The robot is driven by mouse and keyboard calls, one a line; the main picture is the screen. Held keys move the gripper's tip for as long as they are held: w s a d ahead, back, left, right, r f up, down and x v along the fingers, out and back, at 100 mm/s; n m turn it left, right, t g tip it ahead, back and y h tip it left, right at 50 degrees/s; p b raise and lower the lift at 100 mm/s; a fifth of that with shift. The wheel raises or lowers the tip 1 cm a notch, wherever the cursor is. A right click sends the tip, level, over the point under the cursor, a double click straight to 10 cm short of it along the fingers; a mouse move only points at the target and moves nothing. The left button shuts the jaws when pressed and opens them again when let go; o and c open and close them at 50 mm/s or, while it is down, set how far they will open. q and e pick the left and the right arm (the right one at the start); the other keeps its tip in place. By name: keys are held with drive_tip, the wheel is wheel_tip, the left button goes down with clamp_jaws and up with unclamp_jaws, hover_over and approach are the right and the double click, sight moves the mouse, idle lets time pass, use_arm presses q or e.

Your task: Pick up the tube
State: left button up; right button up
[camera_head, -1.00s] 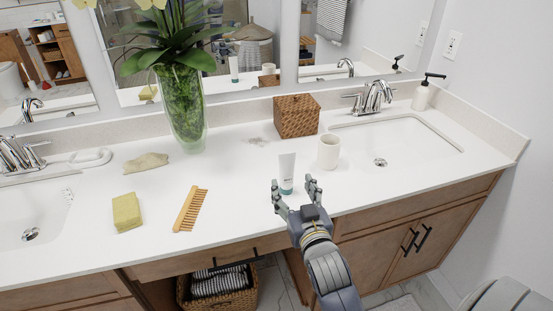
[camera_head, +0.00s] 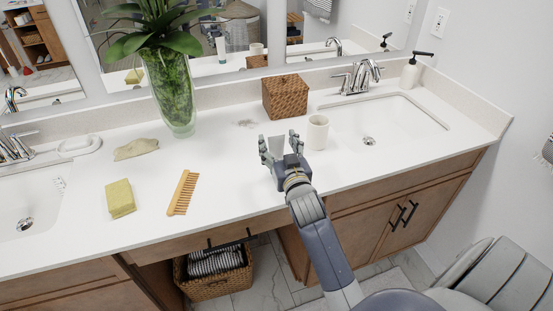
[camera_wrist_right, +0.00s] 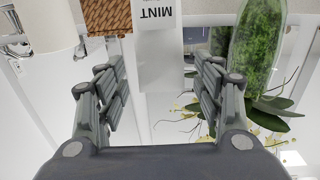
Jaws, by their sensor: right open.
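The tube (camera_head: 277,146) stands upright on the white counter, left of a white cup. In the head view its lower part is hidden behind my right gripper (camera_head: 281,147). In the right wrist view, which appears upside down, the white tube (camera_wrist_right: 158,45) with the word MINT shows at the top, between and beyond the fingers of my right gripper (camera_wrist_right: 155,85). The gripper is open, with fingers on both sides of the tube's line and no clear contact. My left gripper is not in view.
The white cup (camera_head: 317,132) stands close on the right, and a woven box (camera_head: 286,97) behind. A wooden comb (camera_head: 183,192), a yellow sponge (camera_head: 120,198) and a vase (camera_head: 171,95) are to the left. A sink (camera_head: 385,120) is at right.

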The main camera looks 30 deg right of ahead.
drive_tip(key=shift+x, duration=0.85)
drive_tip(key=shift+a, duration=0.1)
drive_tip(key=c, duration=1.3)
drive_tip(key=shift+r, duration=0.1)
clamp_jaws()
drive_tip(key=shift+r, duration=0.1)
